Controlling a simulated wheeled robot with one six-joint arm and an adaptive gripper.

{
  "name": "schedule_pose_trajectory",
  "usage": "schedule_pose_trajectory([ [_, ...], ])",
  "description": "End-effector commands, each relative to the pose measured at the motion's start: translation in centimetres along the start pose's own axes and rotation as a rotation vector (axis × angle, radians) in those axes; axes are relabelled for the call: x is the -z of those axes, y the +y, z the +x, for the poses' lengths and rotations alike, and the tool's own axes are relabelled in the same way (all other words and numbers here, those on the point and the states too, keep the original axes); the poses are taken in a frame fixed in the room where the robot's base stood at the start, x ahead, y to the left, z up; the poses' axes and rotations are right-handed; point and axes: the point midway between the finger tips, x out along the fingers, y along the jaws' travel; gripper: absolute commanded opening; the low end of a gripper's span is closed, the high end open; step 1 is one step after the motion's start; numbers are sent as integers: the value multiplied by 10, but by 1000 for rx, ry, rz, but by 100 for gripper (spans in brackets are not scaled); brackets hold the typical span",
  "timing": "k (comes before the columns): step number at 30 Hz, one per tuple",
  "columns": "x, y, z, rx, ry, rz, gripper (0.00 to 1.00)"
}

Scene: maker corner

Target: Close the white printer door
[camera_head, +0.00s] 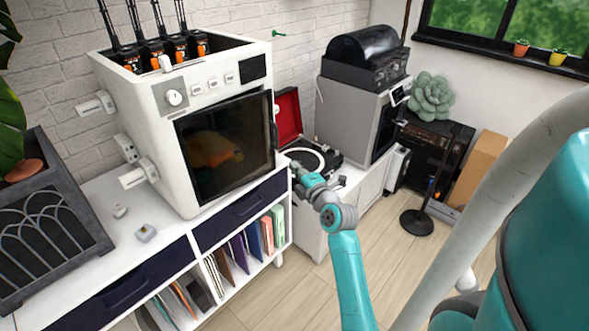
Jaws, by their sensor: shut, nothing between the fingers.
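The white printer (158,150) stands on the white cabinet at the left. Its dark glass door (225,145) covers the front opening, with an orange object dimly visible behind it. The door's right edge carries a dark handle (275,122). The door looks nearly flush with the front; I cannot tell whether a small gap remains. My gripper (298,170) is shut and empty, to the right of the door's lower right corner. It appears apart from the door. My teal arm reaches up to it from below.
The white cabinet (98,215) has dark drawers and shelves of folders. A grey printer (345,125) and an open red-lidded record player (312,158) stand on a unit behind my gripper. A black stand (418,222) is on the floor. Floor in front is clear.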

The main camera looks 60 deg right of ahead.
Motion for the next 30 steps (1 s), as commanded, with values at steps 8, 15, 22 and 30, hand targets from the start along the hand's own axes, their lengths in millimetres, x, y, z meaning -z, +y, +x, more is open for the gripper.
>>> schedule_pose_trajectory([
  [8, 0, 1, 54, -1, 2, 0, 0],
  [15, 0, 1, 90, -1, 1, 0, 0],
  [22, 0, 0, 104, -1, 0, 1, 0],
  [30, 0, 0, 105, -1, 0, 0, 0],
])
